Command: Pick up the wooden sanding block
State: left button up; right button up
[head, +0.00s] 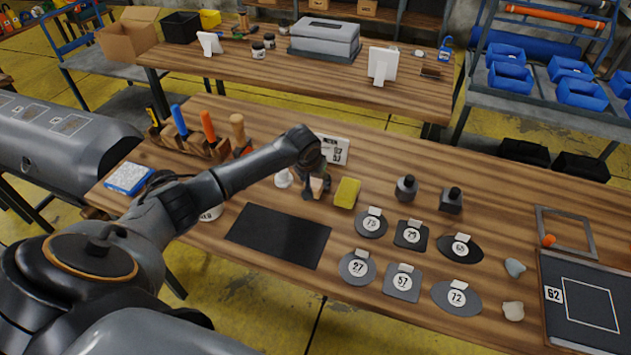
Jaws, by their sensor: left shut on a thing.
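The wooden sanding block (317,185) is a small tan piece in the head view, near the middle of the front workbench. My left gripper (314,190) reaches down from the upper left and is shut on it. The fingers hide much of the block. I cannot tell whether it touches the bench top or is just above it. My right gripper is not in view.
A yellow block (347,193) stands close right of the gripper, a white object (283,178) close left. A black mat (278,236) lies in front. Several numbered patches (403,283) lie to the right. A wooden tool holder (190,140) stands at left.

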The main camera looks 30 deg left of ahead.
pick_arm(q)
notch_tip(320, 180, up, 4)
jog(key=shift+w+f, duration=0.15)
jog(key=s+a+r+b, duration=0.3)
jog(key=s+a+r, duration=0.5)
jog(key=s, duration=0.3)
jog(key=shift+v, duration=0.9)
jog(key=shift+a, duration=0.2)
jog(key=o, duration=0.6)
jog(key=c, duration=0.4)
